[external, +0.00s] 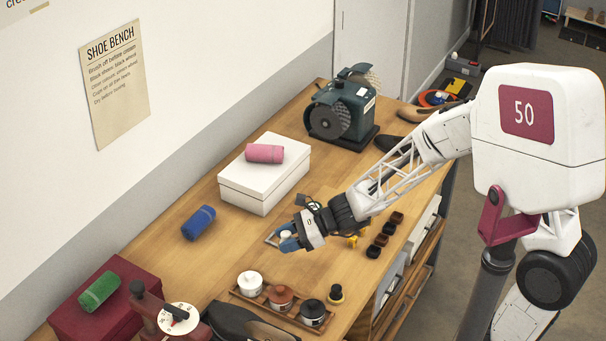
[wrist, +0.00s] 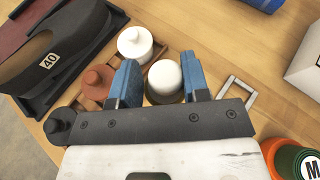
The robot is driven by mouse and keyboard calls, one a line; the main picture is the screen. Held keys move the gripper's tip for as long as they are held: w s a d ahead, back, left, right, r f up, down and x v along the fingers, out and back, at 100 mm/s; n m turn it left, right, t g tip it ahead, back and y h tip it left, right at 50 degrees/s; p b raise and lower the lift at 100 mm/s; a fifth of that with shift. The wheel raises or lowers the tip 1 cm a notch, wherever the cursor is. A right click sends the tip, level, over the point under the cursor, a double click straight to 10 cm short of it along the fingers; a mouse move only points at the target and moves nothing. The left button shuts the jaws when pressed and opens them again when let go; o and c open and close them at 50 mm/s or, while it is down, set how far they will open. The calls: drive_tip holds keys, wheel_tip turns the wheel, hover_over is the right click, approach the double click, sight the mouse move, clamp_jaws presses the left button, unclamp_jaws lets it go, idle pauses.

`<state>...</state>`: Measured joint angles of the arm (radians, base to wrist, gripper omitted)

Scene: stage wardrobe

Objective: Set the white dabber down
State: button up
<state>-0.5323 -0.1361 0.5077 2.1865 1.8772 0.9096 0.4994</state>
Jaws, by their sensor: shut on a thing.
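The white dabber, with a rounded white top over a brown base, is between the blue fingers of my gripper (wrist: 160,82) in the wrist view (wrist: 165,75). My gripper (external: 289,242) is shut on it. In the external view the dabber's white top (external: 286,235) shows small between the fingers, over the wooden bench (external: 165,260). The fingers hide part of its sides, and I cannot tell whether its base touches the bench. A pale square frame (wrist: 238,98) lies flat beside the right finger, empty inside.
A wooden tray (external: 240,294) holds a white pot (external: 250,284), a brown pot (external: 280,298) and a black pot (external: 312,313). A black dabber (external: 336,294) stands beside it. A white box (external: 262,185), a blue roll (external: 198,222) and several small brushes (external: 381,240) surround the gripper. Bare bench lies left of it.

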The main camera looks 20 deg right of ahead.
drive_tip(key=w+d+r+m+t+h, duration=0.2)
drive_tip(key=w+d+m+t, duration=0.35)
drive_tip(key=w, duration=0.75)
drive_tip(key=w+d+r+m+t+h, duration=0.25)
drive_tip(key=w+d, duration=0.65)
drive_tip(key=w, duration=0.5)
drive_tip(key=w+d+r+m+t+h, duration=0.1)
drive_tip(key=w+d+m+h, duration=0.2)
drive_tip(key=d, duration=0.6)
drive_tip(key=w+d+r+m+t+h, duration=0.2)
drive_tip(key=w+d, duration=0.3)
drive_tip(key=d, duration=0.4)
drive_tip(key=w+d+r+m+t+h, duration=0.1)
drive_tip(key=w+d+m+h, duration=0.3)
drive_tip(key=d, duration=0.5)
drive_tip(key=shift+w+d+r, duration=0.3)
drive_tip(key=shift+w+r, duration=0.05)
drive_tip(key=shift+w, duration=0.25)
drive_tip(key=shift+a, duration=0.1)
